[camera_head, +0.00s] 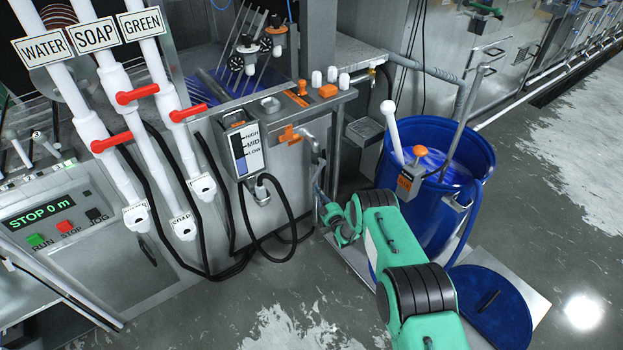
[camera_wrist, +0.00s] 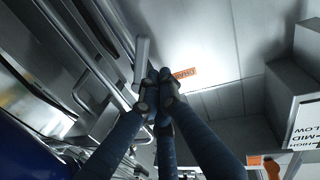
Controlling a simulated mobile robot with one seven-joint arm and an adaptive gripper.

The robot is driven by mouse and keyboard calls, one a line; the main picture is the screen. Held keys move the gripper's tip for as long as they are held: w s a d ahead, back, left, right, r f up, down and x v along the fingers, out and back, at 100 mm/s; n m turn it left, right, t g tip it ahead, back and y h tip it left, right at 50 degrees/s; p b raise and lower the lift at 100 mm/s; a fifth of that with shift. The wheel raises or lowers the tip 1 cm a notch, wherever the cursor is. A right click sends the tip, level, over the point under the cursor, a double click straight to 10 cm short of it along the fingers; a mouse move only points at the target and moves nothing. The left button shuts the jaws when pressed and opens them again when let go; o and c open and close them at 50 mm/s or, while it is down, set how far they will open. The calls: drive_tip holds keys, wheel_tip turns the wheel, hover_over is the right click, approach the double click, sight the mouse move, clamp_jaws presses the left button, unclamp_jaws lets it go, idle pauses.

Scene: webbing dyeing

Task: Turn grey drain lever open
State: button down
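The grey drain lever (camera_wrist: 141,60) shows in the wrist view as a pale grey bar just left of my fingertips, beside an orange DRAIN label (camera_wrist: 184,73) on the metal panel. My gripper (camera_wrist: 159,88) has its dark blue fingers drawn together at the tips. The tips overlap the lever's lower end in the picture; whether they touch it I cannot tell. In the head view, my gripper (camera_head: 325,192) is low in front of the metal machine, below a grey bent piece (camera_head: 312,145) that may be the lever. My arm partly hides this area.
A blue barrel (camera_head: 465,165) with blue liquid stands right of my arm, with its blue lid (camera_head: 495,305) on the floor plate. A level gauge box (camera_head: 243,150) hangs on the machine, with black hoses below. Red-handled white pipes (camera_head: 120,140) stand at left. Floor at front is clear.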

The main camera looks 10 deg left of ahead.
sight(318, 172)
drive_tip(key=s+r+n, duration=0.1)
drive_tip(key=n, duration=0.1)
drive_tip(key=s+a+r+n+g+p, duration=0.1)
drive_tip(key=r+n, duration=0.1)
drive_tip(key=n, duration=0.1)
drive_tip(key=s+r+n+g, duration=0.1)
drive_tip(key=n, duration=0.1)
drive_tip(key=shift+s+a+r+n+h, duration=0.2)
drive_tip(key=shift+s+n+h, duration=0.1)
drive_tip(key=shift+n, duration=0.1)
drive_tip(key=shift+w, duration=0.2)
drive_tip(key=w+a+f+b, duration=0.3)
drive_tip(key=w, duration=0.7)
drive_tip(key=shift+w+f+b, duration=0.15)
drive_tip(key=shift+f+b, duration=0.2)
drive_tip(key=shift+f, duration=0.05)
